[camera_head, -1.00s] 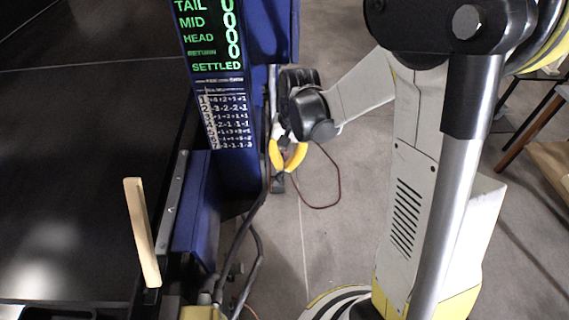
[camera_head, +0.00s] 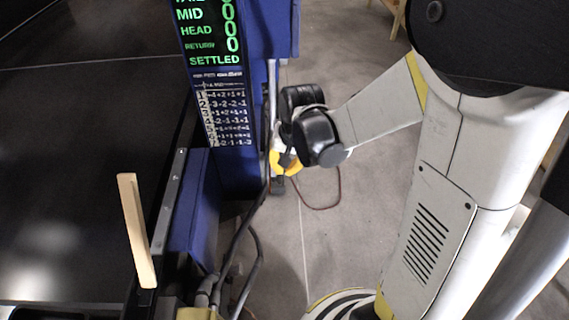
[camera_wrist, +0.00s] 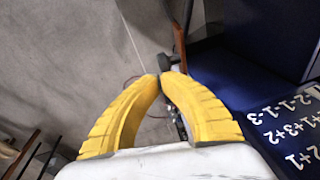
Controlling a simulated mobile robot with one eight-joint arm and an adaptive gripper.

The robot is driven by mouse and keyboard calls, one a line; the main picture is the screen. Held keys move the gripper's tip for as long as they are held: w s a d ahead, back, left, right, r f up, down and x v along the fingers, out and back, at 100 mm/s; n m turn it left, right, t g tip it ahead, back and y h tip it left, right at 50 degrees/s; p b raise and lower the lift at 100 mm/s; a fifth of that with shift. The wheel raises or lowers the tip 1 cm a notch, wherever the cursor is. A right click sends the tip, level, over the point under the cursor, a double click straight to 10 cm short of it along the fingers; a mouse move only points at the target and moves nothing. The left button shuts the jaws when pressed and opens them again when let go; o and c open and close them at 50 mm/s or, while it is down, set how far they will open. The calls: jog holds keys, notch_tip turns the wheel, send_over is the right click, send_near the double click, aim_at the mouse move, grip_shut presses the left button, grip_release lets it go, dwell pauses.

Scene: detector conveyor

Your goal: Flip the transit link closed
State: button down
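I cannot tell for certain which part is the transit link. A pale upright bar (camera_head: 136,232) stands tilted at the edge of the black conveyor surface (camera_head: 70,130) in the head view. My gripper (camera_head: 286,166), with yellow fingers, is right of the blue post, well apart from the bar and partly hidden by my wrist. In the wrist view, my gripper's fingertips (camera_wrist: 162,77) meet, with no held thing visible. A small black part (camera_wrist: 169,61) shows just beyond the tips; whether they touch it is unclear.
The blue post carries a green-lettered display (camera_head: 208,32) reading SETTLED and a number chart (camera_head: 224,115). A blue housing with a metal rail (camera_head: 168,205) borders the conveyor. Grey floor (camera_head: 365,185) is open to the right.

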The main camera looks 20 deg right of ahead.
jog(key=w+f+t+h+b, duration=0.1)
jog(key=w+f+t+b, duration=0.1)
jog(key=f+t+b, duration=0.2)
jog(key=w+d+f+t+h+b, duration=0.1)
jog(key=w+f+t+b, duration=0.2)
jog(key=f+b, duration=0.7)
jog(key=shift+d+f+n+t+h+b, duration=0.25)
jog(key=shift+t+b, duration=1.05)
jog(key=shift+b, duration=3.9)
jog(key=shift+r, duration=0.1)
